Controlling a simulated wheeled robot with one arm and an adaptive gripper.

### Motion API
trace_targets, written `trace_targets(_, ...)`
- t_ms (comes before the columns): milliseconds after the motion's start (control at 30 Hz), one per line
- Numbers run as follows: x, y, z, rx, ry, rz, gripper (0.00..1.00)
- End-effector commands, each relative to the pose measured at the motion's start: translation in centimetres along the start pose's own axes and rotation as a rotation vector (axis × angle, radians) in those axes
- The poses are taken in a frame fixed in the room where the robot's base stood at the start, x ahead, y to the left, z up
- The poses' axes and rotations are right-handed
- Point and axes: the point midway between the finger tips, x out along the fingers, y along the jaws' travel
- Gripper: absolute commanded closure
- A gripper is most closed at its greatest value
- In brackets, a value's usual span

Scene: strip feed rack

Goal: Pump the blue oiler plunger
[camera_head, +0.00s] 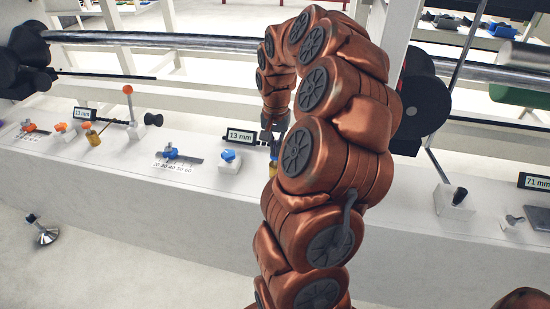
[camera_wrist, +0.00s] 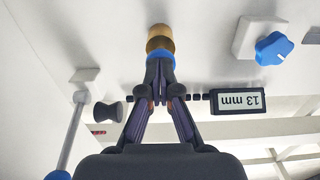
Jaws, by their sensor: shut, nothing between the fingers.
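The blue oiler shows in the wrist view as a brass body (camera_wrist: 160,38) with a blue part (camera_wrist: 160,57) on the side toward my gripper. My gripper (camera_wrist: 160,80) is shut and empty, with its fingertips in front of the blue part. I cannot tell whether they touch it. My arm hides most of the oiler there.
A 13 mm display (camera_wrist: 238,101) and a blue knob (camera_wrist: 273,48) are to the right in the wrist view; a grey lever (camera_wrist: 70,132) is to the left. In the head view a blue slider (camera_head: 171,152) stands left along the bench (camera_head: 120,185).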

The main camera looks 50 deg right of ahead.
Motion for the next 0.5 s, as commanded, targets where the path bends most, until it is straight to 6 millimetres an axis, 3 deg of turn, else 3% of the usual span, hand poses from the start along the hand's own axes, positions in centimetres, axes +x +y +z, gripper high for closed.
trace_targets(500,1.3,0.0,0.0,-0.001,0.001,0.001,1.00)
